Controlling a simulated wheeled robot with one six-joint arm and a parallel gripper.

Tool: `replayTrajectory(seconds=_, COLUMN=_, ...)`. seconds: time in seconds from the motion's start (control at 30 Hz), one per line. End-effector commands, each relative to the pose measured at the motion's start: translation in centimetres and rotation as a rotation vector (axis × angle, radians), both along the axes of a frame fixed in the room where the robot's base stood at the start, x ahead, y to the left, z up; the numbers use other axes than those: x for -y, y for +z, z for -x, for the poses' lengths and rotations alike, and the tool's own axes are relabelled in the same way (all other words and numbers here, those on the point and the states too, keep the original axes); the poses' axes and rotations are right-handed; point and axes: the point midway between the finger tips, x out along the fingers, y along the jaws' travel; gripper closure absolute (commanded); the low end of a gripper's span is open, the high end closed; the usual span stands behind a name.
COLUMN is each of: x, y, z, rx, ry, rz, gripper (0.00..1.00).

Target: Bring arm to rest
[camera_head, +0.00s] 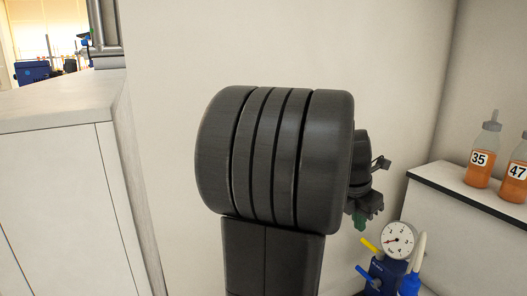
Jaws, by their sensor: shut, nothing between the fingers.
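My arm fills the middle of the head view as a large dark, ribbed joint with a dark link below it. My gripper (361,217) shows partly behind the joint's right edge, small and dark with a green part at its lower end. It is shut and holds nothing. It hangs in front of the pale wall, left of the shelf. Much of the wrist is hidden by the joint.
At the right, orange juice bottles labelled 35 (478,160) and 47 (514,174) stand on a white-topped shelf (440,181). A blue device with a pressure gauge (397,240) stands lower right. A white cabinet (60,150) is at the left.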

Motion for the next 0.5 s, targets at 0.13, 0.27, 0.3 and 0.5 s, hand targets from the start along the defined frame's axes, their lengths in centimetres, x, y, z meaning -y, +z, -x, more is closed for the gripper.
replayTrajectory(seconds=0.13, x=-0.8, y=3.0, z=0.4, rx=0.005, ry=0.002, rz=0.001, gripper=1.0)
replayTrajectory(seconds=0.27, x=-1.5, y=5.5, z=0.8, rx=0.005, ry=0.001, rz=0.001, gripper=1.0)
replayTrajectory(seconds=0.3, x=-1.7, y=6.2, z=0.9, rx=0.003, ry=0.001, rz=0.0, gripper=1.0)
replayTrajectory(seconds=0.5, x=-1.2, y=4.3, z=0.8, rx=-0.006, ry=-0.001, rz=-0.002, gripper=1.0)
